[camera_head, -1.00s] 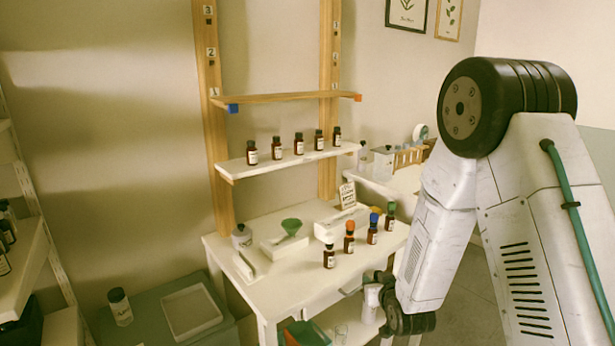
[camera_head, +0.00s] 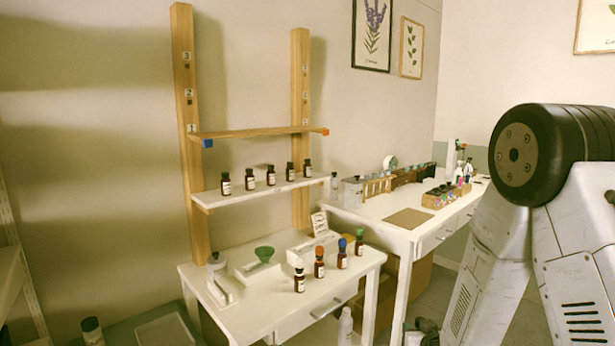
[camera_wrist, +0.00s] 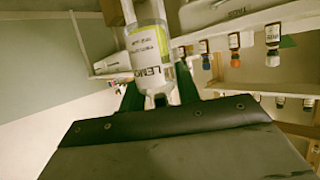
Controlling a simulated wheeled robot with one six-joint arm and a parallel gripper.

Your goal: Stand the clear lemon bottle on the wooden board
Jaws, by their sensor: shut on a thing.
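The clear lemon bottle (camera_wrist: 152,50), with a white and yellow label reading LEMO, fills the upper middle of the wrist view. My gripper (camera_wrist: 158,84) is shut on it, one dark green finger on each side. A flat brown board (camera_head: 408,218) lies bare on the right-hand table in the head view. In the head view my arm runs down the right side and the fingers are not clear. A pale bottle (camera_head: 345,326) shows low there; I cannot tell whether it is the held one.
The left white table (camera_head: 250,318) holds several brown bottles with coloured caps and a green funnel (camera_head: 264,254). A shelf (camera_head: 262,190) above bears brown bottles. The right table (camera_head: 372,212) has a wooden rack (camera_head: 378,186) behind the board and a crate of bottles (camera_head: 446,194).

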